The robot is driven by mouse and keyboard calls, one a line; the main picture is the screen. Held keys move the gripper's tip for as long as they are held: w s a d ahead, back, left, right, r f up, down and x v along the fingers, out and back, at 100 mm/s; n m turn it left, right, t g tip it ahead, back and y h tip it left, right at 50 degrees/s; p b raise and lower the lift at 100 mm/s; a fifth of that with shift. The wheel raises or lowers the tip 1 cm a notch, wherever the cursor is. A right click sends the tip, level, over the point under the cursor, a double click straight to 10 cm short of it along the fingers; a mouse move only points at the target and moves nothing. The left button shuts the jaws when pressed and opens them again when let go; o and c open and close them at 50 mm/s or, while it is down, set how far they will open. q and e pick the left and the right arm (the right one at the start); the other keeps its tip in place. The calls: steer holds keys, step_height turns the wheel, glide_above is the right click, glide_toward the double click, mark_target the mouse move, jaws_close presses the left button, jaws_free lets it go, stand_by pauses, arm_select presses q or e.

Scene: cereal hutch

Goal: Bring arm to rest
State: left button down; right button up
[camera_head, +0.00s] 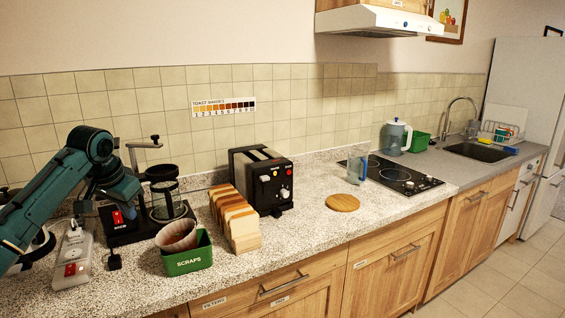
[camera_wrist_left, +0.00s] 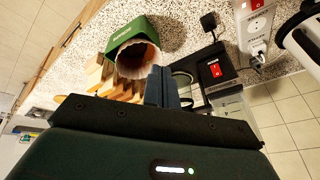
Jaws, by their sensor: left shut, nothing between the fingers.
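My teal left arm (camera_head: 55,185) comes in from the left over the counter and bends down at the wrist beside the coffee maker (camera_head: 160,205). In the left wrist view my left gripper (camera_wrist_left: 161,88) has its two fingers together with nothing between them. The fingers are hard to make out in the head view. My right gripper is not in view.
A green scraps bin (camera_head: 188,262) holds a paper filter (camera_head: 176,235). Bread slices (camera_head: 243,230), a black toaster (camera_head: 262,180) and a power strip (camera_head: 73,258) stand close by. A round board (camera_head: 342,203) lies right, with clear counter around it.

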arm_select(q)
steer(key=s+d+f+m+t+h, duration=0.1)
steer(key=d+f, duration=0.4)
steer(key=f, duration=0.4)
steer(key=d+f+m, duration=0.1)
steer(key=d+f, duration=0.4)
steer(key=f, duration=0.4)
steer(key=s+d+f+t+h, duration=0.1)
steer(key=s+d+f, duration=0.3)
steer(key=f, duration=0.2)
steer(key=s+d+f+h, duration=0.1)
steer(key=s+d+f, duration=0.3)
steer(key=f, duration=0.2)
steer(key=s+d+f+n+t, duration=0.1)
steer(key=s+d+f, duration=0.1)
steer(key=s, duration=1)
steer(key=s+d+f+n+t, duration=0.1)
steer(key=s+d+f+t, duration=0.1)
steer(key=s, duration=1)
step_height(320, 180, down, 2)
steer(key=shift+d+f, duration=0.1)
steer(key=shift+d, duration=0.4)
